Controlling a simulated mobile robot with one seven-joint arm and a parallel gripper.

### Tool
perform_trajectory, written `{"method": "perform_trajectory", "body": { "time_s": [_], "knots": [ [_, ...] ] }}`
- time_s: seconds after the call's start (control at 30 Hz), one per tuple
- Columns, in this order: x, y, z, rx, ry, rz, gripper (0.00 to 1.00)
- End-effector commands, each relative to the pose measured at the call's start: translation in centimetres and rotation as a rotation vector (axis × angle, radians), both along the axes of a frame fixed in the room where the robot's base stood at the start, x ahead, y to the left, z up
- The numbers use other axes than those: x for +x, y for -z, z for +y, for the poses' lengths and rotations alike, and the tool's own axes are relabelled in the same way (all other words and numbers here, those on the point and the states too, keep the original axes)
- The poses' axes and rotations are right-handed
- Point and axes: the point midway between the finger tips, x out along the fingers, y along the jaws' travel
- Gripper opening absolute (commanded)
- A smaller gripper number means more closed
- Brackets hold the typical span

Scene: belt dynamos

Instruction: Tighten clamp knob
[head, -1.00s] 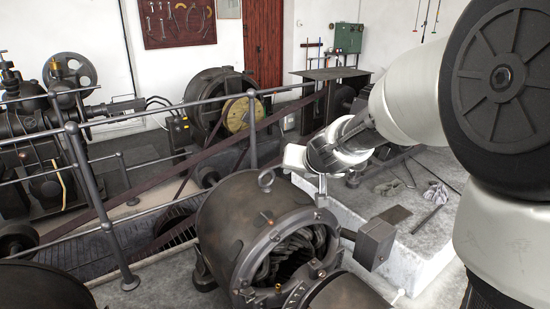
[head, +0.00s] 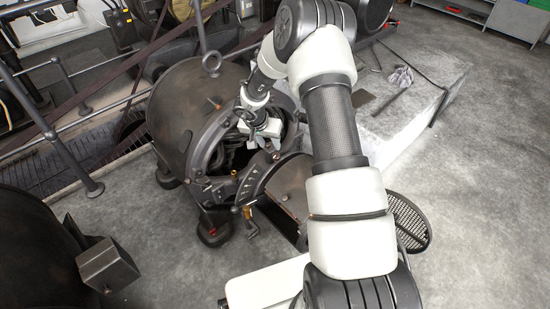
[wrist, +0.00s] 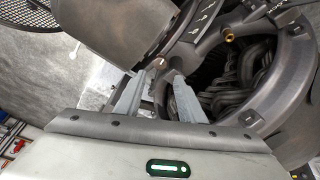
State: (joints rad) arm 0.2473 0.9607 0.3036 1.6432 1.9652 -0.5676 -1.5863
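The dynamo (head: 185,105) is a dark drum with an open round end, and dark curved coils show inside it. I cannot tell if the fingers touch anything. A brass fitting (wrist: 228,36) sits on the rim farther right. Which part is the clamp knob is not clear.
A rounded dark cover (head: 287,190) juts from the dynamo's front, close to my arm. A round mesh grille (head: 410,222) is at the right. A pale stone plinth (head: 415,110) stands behind. Railings (head: 75,165) run along the left. Open floor (head: 490,200) lies at the right.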

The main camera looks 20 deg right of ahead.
Motion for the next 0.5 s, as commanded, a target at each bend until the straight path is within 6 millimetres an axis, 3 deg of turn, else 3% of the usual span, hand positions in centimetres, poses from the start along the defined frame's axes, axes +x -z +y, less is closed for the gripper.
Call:
{"method": "perform_trajectory", "body": {
  "time_s": [0.03,0.2,0.5],
  "knots": [
    [0.3,1.6,-0.3,0.000,0.000,0.001,0.36],
    [1.3,5.0,-1.5,-0.001,-0.001,0.000,0.36],
    [2.7,9.9,-3.1,0.000,0.000,-0.001,0.36]
  ]
}}
